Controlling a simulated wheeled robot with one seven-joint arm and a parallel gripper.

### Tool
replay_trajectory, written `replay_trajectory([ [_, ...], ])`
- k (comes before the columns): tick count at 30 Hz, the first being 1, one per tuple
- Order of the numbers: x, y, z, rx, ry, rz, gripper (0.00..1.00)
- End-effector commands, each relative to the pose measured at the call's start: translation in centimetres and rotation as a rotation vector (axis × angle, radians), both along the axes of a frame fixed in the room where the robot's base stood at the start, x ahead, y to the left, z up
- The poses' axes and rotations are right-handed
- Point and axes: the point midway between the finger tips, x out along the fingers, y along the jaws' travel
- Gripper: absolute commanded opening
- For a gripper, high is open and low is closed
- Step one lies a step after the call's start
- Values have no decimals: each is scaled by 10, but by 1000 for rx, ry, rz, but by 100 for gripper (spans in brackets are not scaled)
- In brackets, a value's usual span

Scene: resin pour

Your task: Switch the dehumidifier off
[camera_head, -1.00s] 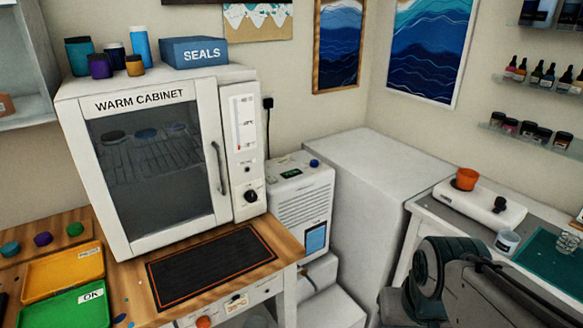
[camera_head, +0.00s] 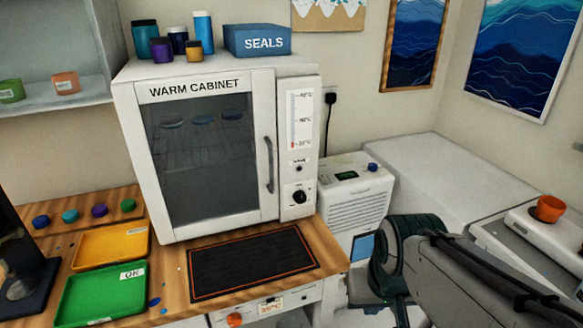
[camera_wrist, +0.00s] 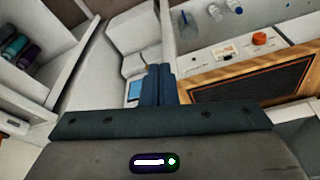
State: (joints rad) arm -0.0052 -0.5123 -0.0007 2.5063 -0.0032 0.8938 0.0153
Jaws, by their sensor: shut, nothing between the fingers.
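The dehumidifier (camera_head: 345,212) is a white louvred unit standing on the floor between the bench and a large white block. Its top carries a small dark panel with a green display (camera_head: 347,175) and a round blue knob (camera_head: 373,167). A blue window is low on its front, partly covered by my arm. In the wrist view a blue panel (camera_wrist: 134,91) shows beside the fingers; the knob cannot be made out there. My gripper (camera_wrist: 161,70) is shut and empty, its two dark fingers together. In the head view my arm is right of the dehumidifier's lower front, and the fingertips cannot be made out.
The warm cabinet (camera_head: 212,152) stands on the wooden bench (camera_head: 335,262), left of the dehumidifier. A black mat (camera_head: 250,262) and yellow (camera_head: 112,245) and green (camera_head: 103,295) trays lie there. The large white block (camera_head: 440,175) is at the right, near an orange cup (camera_head: 549,209).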

Motion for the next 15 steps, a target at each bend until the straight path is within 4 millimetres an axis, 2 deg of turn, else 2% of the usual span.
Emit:
replay_trajectory([
  [11, 0, 0, 0, 0, -1, -1, 0],
  [15, 12, -3, 0, -17, -19, 0, 0],
])
